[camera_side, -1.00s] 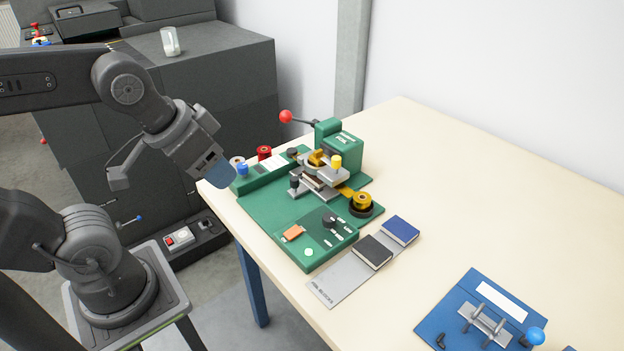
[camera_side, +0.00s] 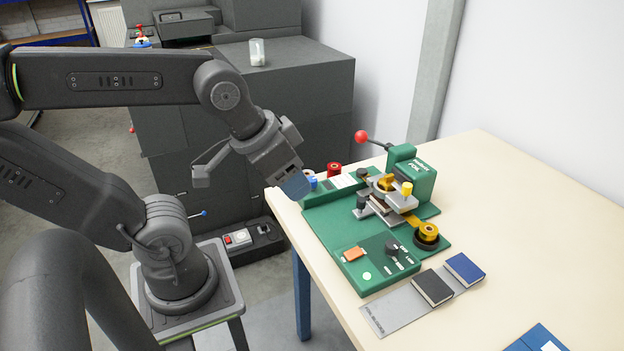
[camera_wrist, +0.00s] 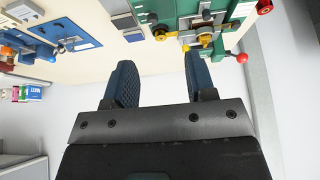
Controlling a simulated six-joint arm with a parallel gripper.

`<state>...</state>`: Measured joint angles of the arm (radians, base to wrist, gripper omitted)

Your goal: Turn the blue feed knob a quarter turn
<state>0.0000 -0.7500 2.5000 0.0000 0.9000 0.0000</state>
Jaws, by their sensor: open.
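The green machine (camera_wrist: 187,8) shows beyond the fingertips.
A red-balled lever (camera_side: 361,137), a red spool (camera_side: 334,169) and a gold spool (camera_side: 428,231) are at the machine. A black block (camera_side: 432,287) and a blue block (camera_side: 464,268) lie on a grey card (camera_side: 388,319) in front.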

